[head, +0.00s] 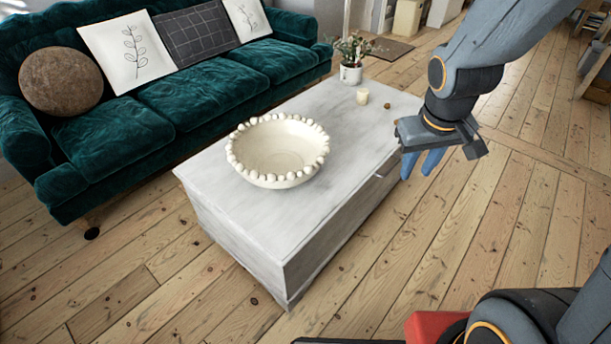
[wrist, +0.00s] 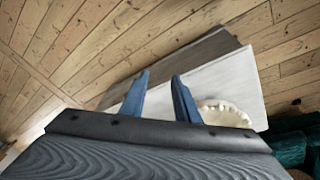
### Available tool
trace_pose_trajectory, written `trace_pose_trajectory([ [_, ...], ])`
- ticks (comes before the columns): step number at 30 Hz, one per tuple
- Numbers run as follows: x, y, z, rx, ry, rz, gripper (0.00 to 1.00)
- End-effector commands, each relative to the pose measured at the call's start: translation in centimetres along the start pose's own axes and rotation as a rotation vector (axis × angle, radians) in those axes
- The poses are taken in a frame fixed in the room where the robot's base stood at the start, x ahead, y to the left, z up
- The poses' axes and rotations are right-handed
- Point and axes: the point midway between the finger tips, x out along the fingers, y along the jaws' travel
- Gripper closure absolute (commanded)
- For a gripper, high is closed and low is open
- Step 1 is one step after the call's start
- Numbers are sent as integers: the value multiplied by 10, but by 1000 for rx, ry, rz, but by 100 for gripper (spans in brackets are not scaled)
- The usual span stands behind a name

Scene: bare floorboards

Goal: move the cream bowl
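The cream bowl (head: 278,150), with a rim of round beads, sits upright and looks empty on the pale grey coffee table (head: 335,131). In the wrist view part of the bowl (wrist: 226,113) shows beyond the right finger, its near side hidden by my gripper's body. My gripper (head: 418,164) hangs in the air beside the table's right edge, to the right of the bowl and apart from it. In the wrist view its two blue fingers (wrist: 160,98) stand apart with nothing between them.
A potted plant (head: 351,74), a small cream candle (head: 362,97) and a small brown object (head: 390,99) stand at the table's far end. A green sofa (head: 190,90) with cushions runs along the table's left. Bare floorboards (head: 450,245) lie open on the right.

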Motion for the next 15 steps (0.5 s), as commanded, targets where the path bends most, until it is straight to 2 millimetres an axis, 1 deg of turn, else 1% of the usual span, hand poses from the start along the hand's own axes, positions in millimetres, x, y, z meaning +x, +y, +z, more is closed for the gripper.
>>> trace_pose_trajectory([
  [1, 30, 2, -25, -57, 62, 13, 71],
  [2, 41, 3, -41, -97, 107, 19, 71],
  [3, 56, 2, -62, -150, 165, 23, 71],
  [5, 75, -2, -92, -230, 252, 20, 71],
  [6, 87, -8, -111, -283, 308, 12, 71],
  [8, 104, -19, -138, -365, 392, -8, 71],
  [9, 115, -29, -154, -419, 447, -27, 71],
  [11, 131, -46, -175, -500, 525, -65, 71],
  [12, 141, -60, -187, -554, 577, -96, 71],
  [14, 155, -81, -202, -635, 650, -150, 71],
  [15, 164, -96, -208, -687, 696, -193, 71],
])
